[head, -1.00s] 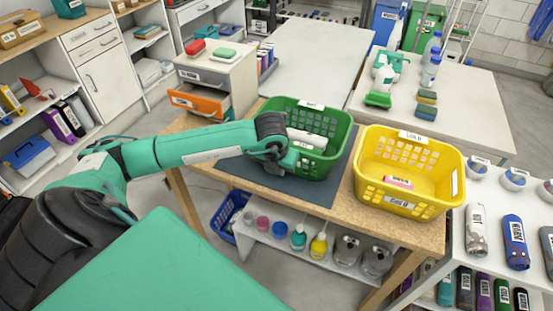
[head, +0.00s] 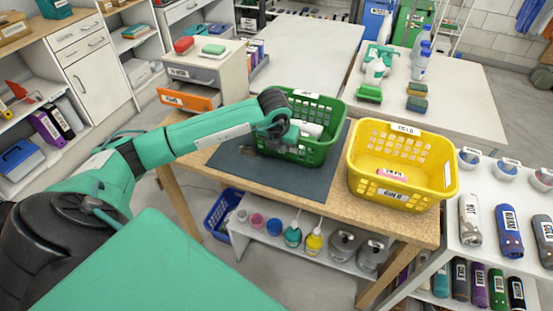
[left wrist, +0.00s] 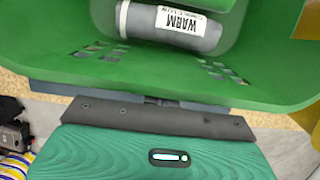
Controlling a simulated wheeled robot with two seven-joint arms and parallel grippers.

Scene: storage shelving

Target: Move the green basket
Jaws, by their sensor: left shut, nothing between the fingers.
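The green basket (head: 322,149) stands on a dark mat (head: 290,180) on the wooden table. It holds a pale roll (head: 309,128); in the left wrist view it shows as a grey roll (left wrist: 172,28) with a white "WARM" label, against the green basket wall (left wrist: 250,85). My left gripper (head: 284,136) is at the basket's near left side, close against its wall. It is shut with nothing held; its fingertips are partly hidden, so I cannot tell whether they touch the basket. My right gripper is not in view.
A yellow basket (head: 415,169) stands just right of the mat on the same table (head: 215,140). The mat's front part is bare. Bottles and jars stand on a low shelf (head: 285,251) below. An open orange drawer (head: 188,98) is behind left.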

